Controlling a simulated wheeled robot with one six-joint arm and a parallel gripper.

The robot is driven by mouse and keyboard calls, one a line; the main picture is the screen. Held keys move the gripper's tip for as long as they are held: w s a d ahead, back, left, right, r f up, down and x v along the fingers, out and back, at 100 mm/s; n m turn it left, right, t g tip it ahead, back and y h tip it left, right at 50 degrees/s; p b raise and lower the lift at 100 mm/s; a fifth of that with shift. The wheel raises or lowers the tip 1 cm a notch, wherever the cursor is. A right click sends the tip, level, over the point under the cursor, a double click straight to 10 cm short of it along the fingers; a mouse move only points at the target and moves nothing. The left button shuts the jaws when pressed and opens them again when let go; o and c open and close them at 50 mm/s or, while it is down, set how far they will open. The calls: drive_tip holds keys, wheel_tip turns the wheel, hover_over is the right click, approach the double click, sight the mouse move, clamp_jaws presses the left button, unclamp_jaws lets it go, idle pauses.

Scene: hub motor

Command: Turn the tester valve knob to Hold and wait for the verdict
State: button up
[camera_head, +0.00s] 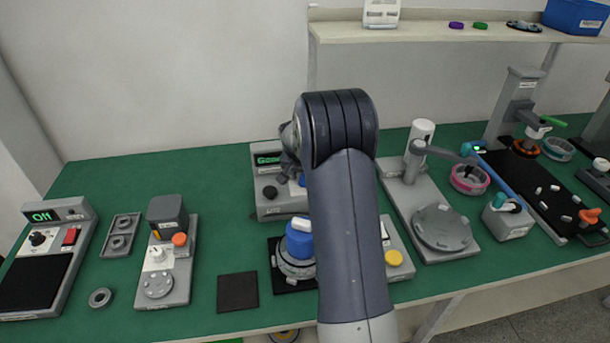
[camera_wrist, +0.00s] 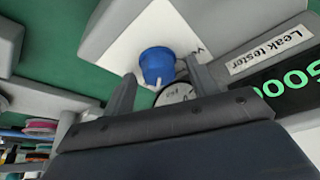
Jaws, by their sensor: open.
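The leak tester (camera_head: 265,205) is a grey box with a lit green display at the back of the bench. Its label and part of its display (camera_wrist: 295,90) show in the wrist view. The blue valve knob (camera_wrist: 157,64), with a white pointer, sits on a white plate beside a round gauge (camera_wrist: 176,94). In the head view only a bit of the knob (camera_head: 302,181) shows beside my arm. My gripper (camera_wrist: 160,70) is open, with one finger on each side of the knob in the picture; contact is unclear.
A blue-topped hub part (camera_head: 299,241) stands in front of the tester, near a yellow button (camera_head: 393,258). A press fixture with a grey disc (camera_head: 443,228) stands right. A dark square pad (camera_head: 238,292) lies front left.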

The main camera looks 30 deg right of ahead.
drive_tip(key=shift+r, duration=0.1)
drive_tip(key=b+v, duration=0.1)
drive_tip(key=v, duration=0.9)
drive_tip(key=shift+s+r, duration=0.2)
drive_tip(key=shift+r, duration=0.05)
drive_tip(key=shift+f, duration=0.15)
drive_tip(key=p+x, duration=0.1)
drive_tip(key=x, duration=0.9)
drive_tip(key=shift+w+f, duration=0.2)
drive_tip(key=shift+f, duration=0.05)
drive_tip(key=shift+r+p, duration=0.1)
drive_tip(key=shift+p, duration=0.25)
drive_tip(key=shift+n, duration=0.4)
drive_tip(key=shift+f+b, duration=0.2)
drive_tip(key=shift+b, duration=0.1)
